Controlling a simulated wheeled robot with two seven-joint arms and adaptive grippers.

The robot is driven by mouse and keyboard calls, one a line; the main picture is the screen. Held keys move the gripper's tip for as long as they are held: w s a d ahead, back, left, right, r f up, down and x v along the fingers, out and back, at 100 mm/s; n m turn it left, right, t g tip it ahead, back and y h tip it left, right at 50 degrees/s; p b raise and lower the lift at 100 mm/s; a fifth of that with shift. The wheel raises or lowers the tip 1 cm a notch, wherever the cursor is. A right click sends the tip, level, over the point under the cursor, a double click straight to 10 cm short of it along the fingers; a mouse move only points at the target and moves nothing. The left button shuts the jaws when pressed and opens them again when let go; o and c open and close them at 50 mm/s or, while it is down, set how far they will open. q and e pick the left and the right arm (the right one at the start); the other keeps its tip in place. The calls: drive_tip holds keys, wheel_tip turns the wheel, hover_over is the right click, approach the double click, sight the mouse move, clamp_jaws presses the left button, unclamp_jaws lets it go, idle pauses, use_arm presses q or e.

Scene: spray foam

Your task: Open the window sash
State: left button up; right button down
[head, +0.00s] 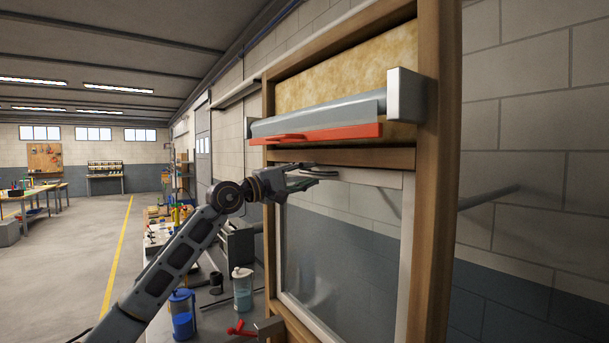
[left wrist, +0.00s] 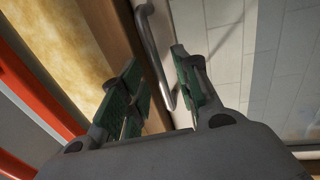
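The window sash is a glass pane with a pale frame (head: 407,245), set inside a wooden frame (head: 437,190). It looks shut, though its exact position is hard to judge. My left gripper (head: 318,174) is at the top of the sash, just below the wooden crossbar. In the left wrist view a bent metal handle (left wrist: 152,50) shows between the two green-padded fingers of the left gripper (left wrist: 160,88). The fingers stand apart; I cannot see them pressing on the handle. The right gripper is not in view.
A grey roller (head: 320,115) with a white end bracket (head: 405,95) and a red bar (head: 335,134) sits above the sash, close over my left gripper. A workbench with jars (head: 242,288) and tools stands to the left. Open floor lies farther left.

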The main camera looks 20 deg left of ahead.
use_arm(q)
drive_tip(key=shift+c, duration=1.1)
clamp_jaws()
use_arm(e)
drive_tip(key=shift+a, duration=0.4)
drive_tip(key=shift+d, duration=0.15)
use_arm(q)
drive_tip(key=shift+f, duration=0.1)
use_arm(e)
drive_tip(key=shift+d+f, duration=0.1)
